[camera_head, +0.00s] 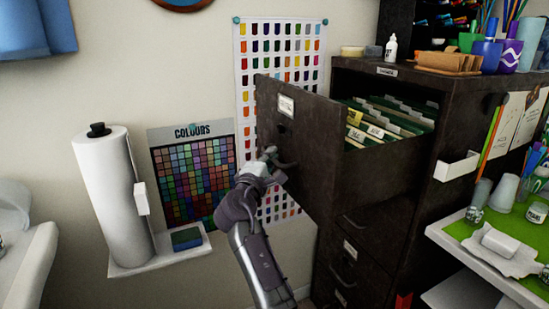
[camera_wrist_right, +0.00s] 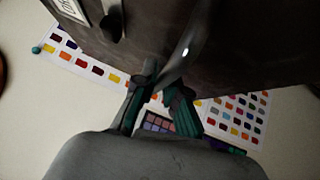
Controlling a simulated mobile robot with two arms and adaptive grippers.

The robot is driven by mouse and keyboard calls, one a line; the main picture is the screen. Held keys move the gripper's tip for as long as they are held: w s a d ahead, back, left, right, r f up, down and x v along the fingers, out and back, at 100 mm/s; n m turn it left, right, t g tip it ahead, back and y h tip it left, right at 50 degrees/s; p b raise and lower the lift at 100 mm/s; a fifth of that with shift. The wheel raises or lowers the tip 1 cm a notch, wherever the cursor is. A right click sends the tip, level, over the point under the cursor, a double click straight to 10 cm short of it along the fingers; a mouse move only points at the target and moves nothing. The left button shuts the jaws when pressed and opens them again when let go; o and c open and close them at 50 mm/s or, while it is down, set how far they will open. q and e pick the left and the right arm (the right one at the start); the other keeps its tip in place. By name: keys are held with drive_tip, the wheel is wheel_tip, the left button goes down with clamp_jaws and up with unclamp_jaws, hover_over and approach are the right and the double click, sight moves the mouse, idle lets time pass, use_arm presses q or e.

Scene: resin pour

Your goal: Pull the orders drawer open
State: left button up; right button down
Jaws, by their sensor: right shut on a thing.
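The top drawer (camera_head: 300,150) of the dark filing cabinet (camera_head: 366,222) is pulled out well to the left, and hanging files with yellow labels (camera_head: 378,122) show inside it. A white label sits on its front; I cannot read it clearly. My right gripper (camera_head: 272,160) is at the drawer front, shut on its handle (camera_head: 287,164). In the right wrist view the fingers (camera_wrist_right: 156,98) close around the curved metal handle (camera_wrist_right: 182,58), with the dark drawer front (camera_wrist_right: 235,45) above. My left gripper is not in view.
Lower drawers (camera_head: 348,250) are shut. A paper roll (camera_head: 108,190) and a blue sponge (camera_head: 186,238) stand on a wall shelf at left. Colour charts (camera_head: 195,170) hang on the wall behind. Cups and bottles crowd the cabinet top. A green-matted worktop (camera_head: 500,235) is at right.

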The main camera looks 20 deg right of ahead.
drive_tip(key=shift+f, duration=0.15)
drive_tip(key=c, duration=1.2)
unclamp_jaws()
